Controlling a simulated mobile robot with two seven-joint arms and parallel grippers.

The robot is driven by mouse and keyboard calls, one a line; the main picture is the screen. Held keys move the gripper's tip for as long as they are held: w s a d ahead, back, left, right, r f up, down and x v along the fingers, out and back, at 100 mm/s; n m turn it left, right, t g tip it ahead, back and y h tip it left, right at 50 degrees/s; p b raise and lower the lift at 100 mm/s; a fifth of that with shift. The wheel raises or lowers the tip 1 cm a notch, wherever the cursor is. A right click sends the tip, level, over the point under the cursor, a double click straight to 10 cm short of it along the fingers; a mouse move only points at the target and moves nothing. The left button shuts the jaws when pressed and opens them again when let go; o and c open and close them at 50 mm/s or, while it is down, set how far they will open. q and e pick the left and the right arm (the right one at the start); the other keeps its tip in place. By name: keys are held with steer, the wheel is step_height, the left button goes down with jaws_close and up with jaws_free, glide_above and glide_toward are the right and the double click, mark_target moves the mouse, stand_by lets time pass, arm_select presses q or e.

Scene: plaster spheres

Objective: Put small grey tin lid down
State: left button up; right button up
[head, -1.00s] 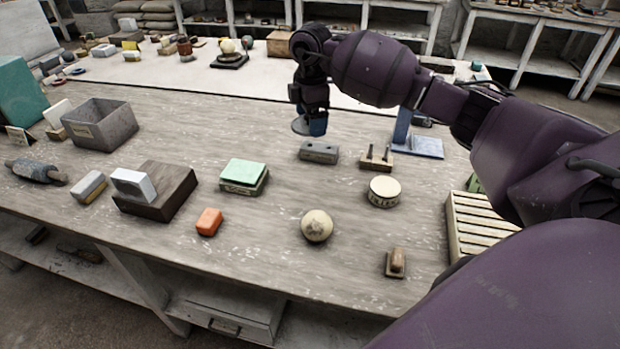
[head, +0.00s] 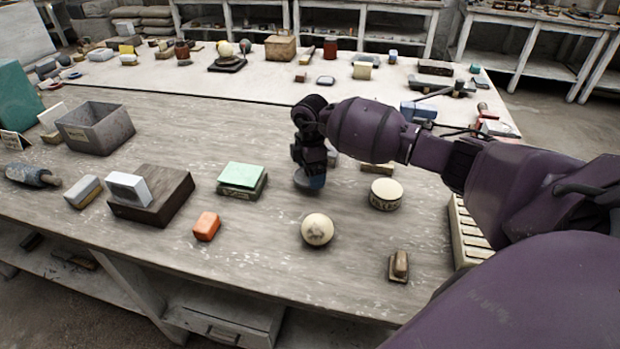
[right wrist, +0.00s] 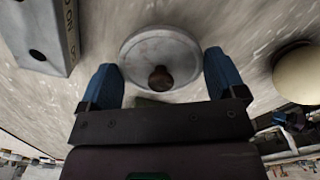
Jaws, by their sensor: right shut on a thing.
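The small grey tin lid (right wrist: 155,48) is a flat round disc with a dark knob, seen in the right wrist view between my blue fingertips. My right gripper (right wrist: 162,80) is shut on it. In the head view the right gripper (head: 313,178) points down low over the middle of the table, and the lid's edge (head: 299,182) shows beside the blue fingers. I cannot tell whether the lid touches the tabletop. My left gripper is not in view.
A plaster sphere (head: 317,229) lies in front of the gripper, and a round cream tin (head: 386,194) stands to its right. A green-topped box (head: 241,177) is to the left. A grey block with holes (right wrist: 42,35) is close by. Bare tabletop surrounds the sphere.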

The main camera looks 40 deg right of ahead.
step_height(320, 180, down, 3)
steer(key=shift+r, duration=0.1)
steer(key=shift+f, duration=0.2)
steer(key=o, duration=0.6)
